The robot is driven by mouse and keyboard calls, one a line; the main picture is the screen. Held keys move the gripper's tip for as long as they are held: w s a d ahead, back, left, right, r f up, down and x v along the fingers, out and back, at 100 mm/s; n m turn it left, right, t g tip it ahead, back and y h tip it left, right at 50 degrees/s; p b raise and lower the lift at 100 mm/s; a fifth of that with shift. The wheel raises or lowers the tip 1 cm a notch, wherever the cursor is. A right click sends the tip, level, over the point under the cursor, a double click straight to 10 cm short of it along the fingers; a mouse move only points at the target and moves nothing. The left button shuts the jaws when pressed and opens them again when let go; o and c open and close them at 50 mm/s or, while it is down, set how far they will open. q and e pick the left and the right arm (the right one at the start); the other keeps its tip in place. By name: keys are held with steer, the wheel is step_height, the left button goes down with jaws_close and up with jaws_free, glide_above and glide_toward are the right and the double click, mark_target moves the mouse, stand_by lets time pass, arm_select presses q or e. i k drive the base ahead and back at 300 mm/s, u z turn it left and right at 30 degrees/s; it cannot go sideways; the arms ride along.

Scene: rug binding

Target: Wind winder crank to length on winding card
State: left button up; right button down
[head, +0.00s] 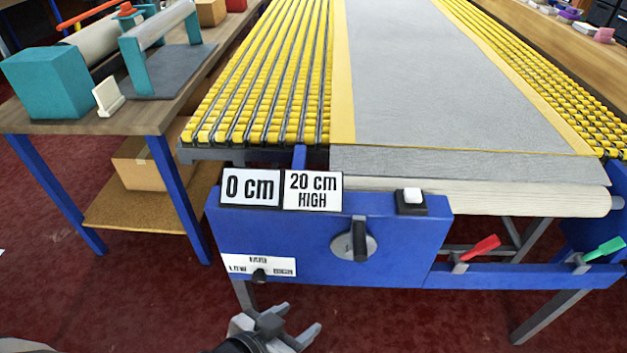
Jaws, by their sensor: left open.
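A blue winder box (300,250) stands at the front end of the roller table. On its face is a grey disc with an upright black handle (360,240), which looks like the crank. A white sign reading "0 cm" (250,188) and a card reading "20 cm HIGH" (313,190) stand side by side on its top left edge. My left gripper (297,322) is open and empty, below the box and apart from the crank. My right gripper is out of view.
A grey rug with yellow edges (440,80) lies on yellow rollers above a pale roll (480,198). A white button (412,195) tops the box. Red (483,247) and green (604,250) levers sit at right. A wooden bench (130,113) stands at left.

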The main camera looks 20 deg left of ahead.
mark_target(355, 244)
steer(key=z, duration=1.85)
steer(key=k, duration=0.95)
steer(key=u, duration=1.75)
steer(key=i, duration=0.5)
steer(key=u, duration=0.05)
